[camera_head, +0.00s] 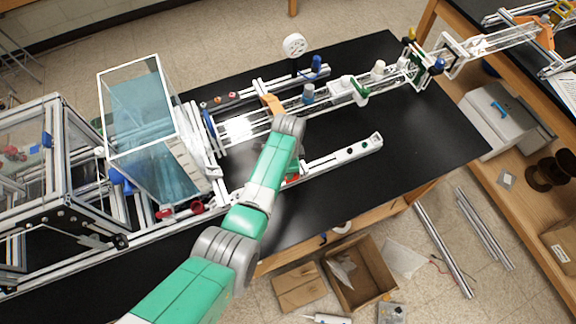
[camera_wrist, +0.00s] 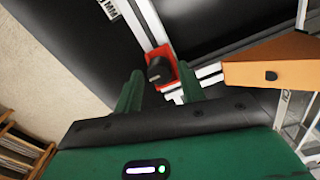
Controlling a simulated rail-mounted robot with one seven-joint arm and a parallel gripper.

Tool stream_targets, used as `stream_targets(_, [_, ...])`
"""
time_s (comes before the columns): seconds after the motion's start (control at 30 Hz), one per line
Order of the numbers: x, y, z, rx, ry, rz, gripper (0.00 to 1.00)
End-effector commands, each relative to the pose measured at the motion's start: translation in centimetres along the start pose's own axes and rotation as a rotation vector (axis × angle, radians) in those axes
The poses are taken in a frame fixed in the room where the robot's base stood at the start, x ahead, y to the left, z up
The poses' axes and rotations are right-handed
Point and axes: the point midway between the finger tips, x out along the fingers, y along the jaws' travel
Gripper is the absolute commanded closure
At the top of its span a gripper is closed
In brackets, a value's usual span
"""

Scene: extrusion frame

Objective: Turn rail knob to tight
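The rail knob (camera_wrist: 157,68) is a black knob on a red-orange block (camera_wrist: 163,60) that sits on a silver rail (camera_wrist: 150,20) in the wrist view. My gripper (camera_wrist: 159,72) is open, with its two green fingers apart on either side of the knob as seen from the wrist. I cannot tell whether either finger touches the knob. In the head view the white rail (camera_head: 345,155) lies on the black table, and a bit of the red block (camera_head: 292,178) shows beside my gripper. My arm hides the knob there.
An orange bracket (camera_wrist: 275,62) stands close to the right finger in the wrist view. In the head view, a clear tank (camera_head: 140,85) of bluish liquid stands left of my arm. Rods with bottles and clamps run behind it. The black table (camera_head: 430,130) is bare at the right.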

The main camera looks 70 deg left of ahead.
Motion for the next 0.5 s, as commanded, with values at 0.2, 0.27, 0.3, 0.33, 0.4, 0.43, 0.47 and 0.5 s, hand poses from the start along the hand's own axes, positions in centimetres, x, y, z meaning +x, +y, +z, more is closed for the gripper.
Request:
stream_targets(0.2, [0.0,0.0,0.0,-0.001,0.000,0.000,0.52])
stream_targets(0.27, [0.0,0.0,0.0,-0.001,0.000,0.000,0.52])
stream_targets(0.3, [-0.1,0.0,0.0,-0.001,0.000,0.000,0.52])
stream_targets(0.33, [-0.3,0.0,0.0,-0.001,0.000,-0.001,0.52])
stream_targets(0.4, [-1.4,-0.1,0.0,-0.001,0.001,-0.002,0.52])
stream_targets(0.43, [-2.0,-0.1,0.0,-0.001,0.001,-0.003,0.52])
stream_targets(0.47, [-2.7,-0.1,0.0,-0.001,0.001,-0.003,0.52])
stream_targets(0.5, [-3.5,-0.1,0.0,-0.001,0.002,-0.004,0.52])
